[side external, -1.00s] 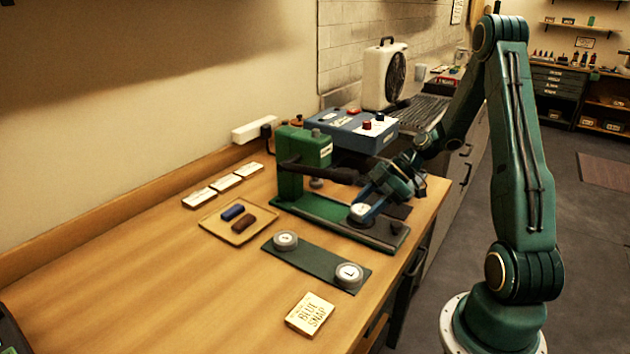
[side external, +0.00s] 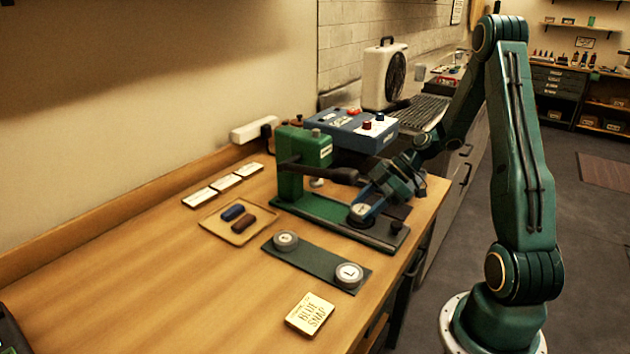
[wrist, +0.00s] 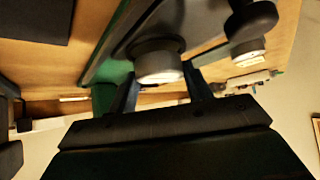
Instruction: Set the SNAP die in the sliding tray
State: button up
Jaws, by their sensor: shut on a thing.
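A round grey die (side external: 361,210) with a white top is between the fingers of my gripper (side external: 364,206); its lettering is too small to read. In the wrist view the die (wrist: 158,66) sits between the two fingertips, and my gripper (wrist: 162,88) is shut on it. The die is low over the front part of the green press base (side external: 327,213), where the sliding tray is. The fingers and die hide most of the tray, and I cannot tell whether the die touches it. The green press (side external: 303,152) stands just left of my gripper.
A dark green mat (side external: 316,263) in front holds two round dies, one at left (side external: 286,239) and one marked L (side external: 348,273). A tan tray (side external: 216,228) holds blue and brown pieces. A BLUE SNAP card (side external: 310,313) lies nearer. A blue box (side external: 352,132) stands behind.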

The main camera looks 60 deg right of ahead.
jog(key=shift+f, duration=0.55)
dwell(0.5)
jog(key=o, duration=0.9)
jog(key=shift+f, duration=0.1)
jog(key=shift+a, duration=0.1)
jog(key=shift+w+a+r+g+h, duration=0.15)
jog(key=shift+a+r+g+h, duration=0.25)
jog(key=shift+r, duration=0.4)
jog(key=s+a+r+m+h, duration=0.35)
jog(key=a+r, duration=0.25)
jog(key=r, duration=0.3)
jog(key=s+a+r+m+h, duration=0.3)
jog(key=s+a+r, duration=0.25)
jog(key=r, duration=0.25)
jog(key=s+a+r+m, duration=0.2)
jog(key=s+a+m, duration=0.1)
jog(key=s+a, duration=0.2)
jog(key=shift+s+a+r+m+t, duration=0.2)
jog(key=shift+s+r+m+t, duration=0.15)
jog(key=shift+s, duration=0.55)
